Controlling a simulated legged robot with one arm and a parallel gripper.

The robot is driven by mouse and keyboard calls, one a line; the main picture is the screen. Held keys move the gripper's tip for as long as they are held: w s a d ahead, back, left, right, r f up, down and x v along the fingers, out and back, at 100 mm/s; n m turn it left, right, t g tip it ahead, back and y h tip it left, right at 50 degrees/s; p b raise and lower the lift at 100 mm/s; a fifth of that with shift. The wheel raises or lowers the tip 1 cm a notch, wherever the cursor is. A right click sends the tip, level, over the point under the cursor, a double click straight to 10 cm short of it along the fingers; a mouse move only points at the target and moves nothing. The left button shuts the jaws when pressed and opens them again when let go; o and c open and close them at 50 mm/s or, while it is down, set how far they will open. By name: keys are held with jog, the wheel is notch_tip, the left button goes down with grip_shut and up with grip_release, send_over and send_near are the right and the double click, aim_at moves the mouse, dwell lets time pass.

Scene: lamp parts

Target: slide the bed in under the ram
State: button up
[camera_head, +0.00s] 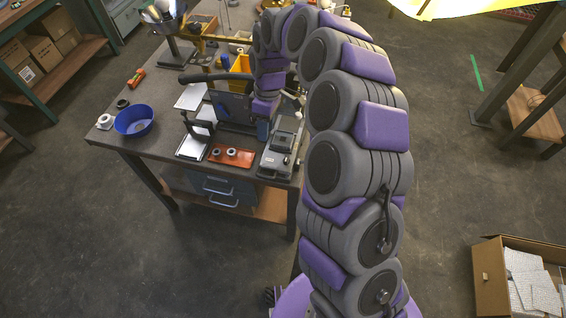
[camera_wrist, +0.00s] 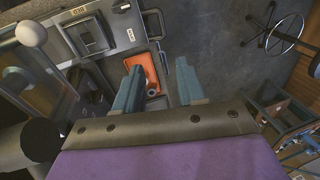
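My gripper (camera_wrist: 160,85) points down with its two teal fingers apart and nothing between them. In the head view its tip (camera_head: 264,128) is small and partly hidden by my arm, over the front of the bench. A grey machine with a square raised frame (camera_wrist: 92,36) lies left of the fingers in the wrist view; it also shows at the bench's front right in the head view (camera_head: 281,143). This may be the bed, but I cannot tell for sure. A dark blue-grey upright panel (camera_head: 235,108) stands behind. I cannot make out the ram clearly.
A white ball knob (camera_wrist: 31,33) and a black knob (camera_wrist: 42,139) are close by. A blue bowl (camera_head: 134,120) stands left.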

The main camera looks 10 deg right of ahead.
jog(key=d, duration=0.2)
jog(key=b, duration=0.1)
send_near(265, 176)
jog(key=x, duration=0.2)
jog(key=b+x, duration=0.1)
jog(key=x, duration=0.2)
jog(key=a+x, duration=0.1)
jog(key=x, duration=0.2)
jog(key=shift+w+b, duration=0.1)
jog(key=shift+b, duration=0.2)
jog(key=shift+d, duration=0.95)
jog(key=shift+c, duration=0.5)
jog(key=c, duration=0.3)
jog(key=shift+a, duration=0.5)
grip_shut()
jog(key=shift+d, duration=0.1)
